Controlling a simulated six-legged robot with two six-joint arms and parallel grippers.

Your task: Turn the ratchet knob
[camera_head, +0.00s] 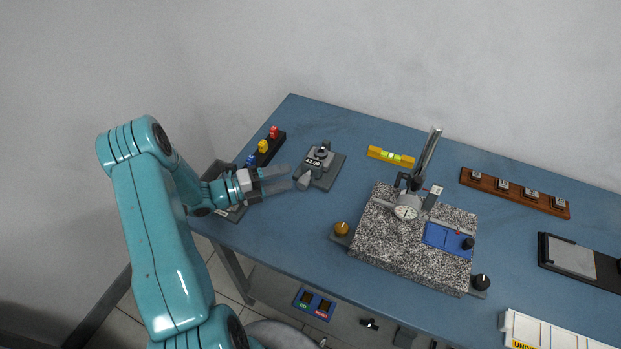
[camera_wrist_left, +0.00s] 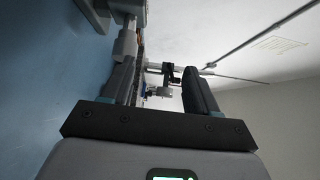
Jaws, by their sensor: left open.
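A grey micrometer-like device (camera_head: 318,160) with a small display stands on a grey base plate at the back left of the table. Its grey knob end (camera_head: 303,182) points toward the front left. My left gripper (camera_head: 289,179) is open, just left of that knob end. The two look close, but I cannot tell whether they touch. In the left wrist view my open left gripper (camera_wrist_left: 157,72) has nothing clearly held between its fingers. A light grey cylinder (camera_wrist_left: 125,44), probably the knob end, shows by the left finger's tip. My right gripper is not in view.
A granite plate (camera_head: 375,255) with a dial gauge (camera_head: 405,212) on a post stands to the right. A dark rack (camera_head: 268,150) with coloured pieces lies behind my gripper. A yellow level (camera_head: 391,156) lies at the back. The table front between is clear.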

